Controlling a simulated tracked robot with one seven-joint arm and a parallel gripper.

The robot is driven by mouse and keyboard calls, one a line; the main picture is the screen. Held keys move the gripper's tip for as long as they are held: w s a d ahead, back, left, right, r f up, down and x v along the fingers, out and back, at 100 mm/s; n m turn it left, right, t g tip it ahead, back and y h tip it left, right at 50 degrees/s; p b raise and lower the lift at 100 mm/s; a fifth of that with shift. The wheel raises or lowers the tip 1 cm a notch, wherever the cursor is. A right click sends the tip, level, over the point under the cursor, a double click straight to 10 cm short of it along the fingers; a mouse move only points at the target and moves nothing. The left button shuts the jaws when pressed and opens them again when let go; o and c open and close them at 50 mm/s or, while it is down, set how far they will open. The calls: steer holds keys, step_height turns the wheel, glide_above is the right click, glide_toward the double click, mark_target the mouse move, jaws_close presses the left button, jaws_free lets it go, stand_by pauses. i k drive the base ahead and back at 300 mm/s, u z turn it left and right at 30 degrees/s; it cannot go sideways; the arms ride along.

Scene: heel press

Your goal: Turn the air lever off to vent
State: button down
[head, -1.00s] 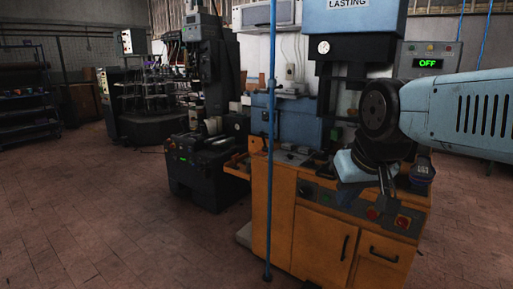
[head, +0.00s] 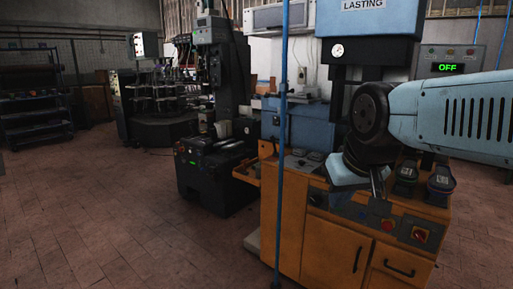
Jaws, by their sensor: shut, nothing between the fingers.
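I cannot make out the air lever; it may be hidden behind my arm or too small to tell. The heel press (head: 368,22), with a blue head marked LASTING, stands on an orange cabinet (head: 335,242). My gripper (head: 378,184) points down over the front right of the cabinet top, above the control panel. Its fingers are thin and dark, shut, with nothing seen between them. My arm covers part of the press behind it. A grey box (head: 447,60) on the wall at the right shows a green OFF.
Two dark shoe-like items (head: 440,180) sit on the cabinet top, right of my gripper. A blue vertical pipe (head: 282,150) stands before the cabinet. The brick floor (head: 110,215) at left is clear.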

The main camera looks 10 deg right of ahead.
mark_target(273, 139)
steer(key=u, duration=0.55)
steer(key=i, duration=1.6)
steer(key=z, duration=0.4)
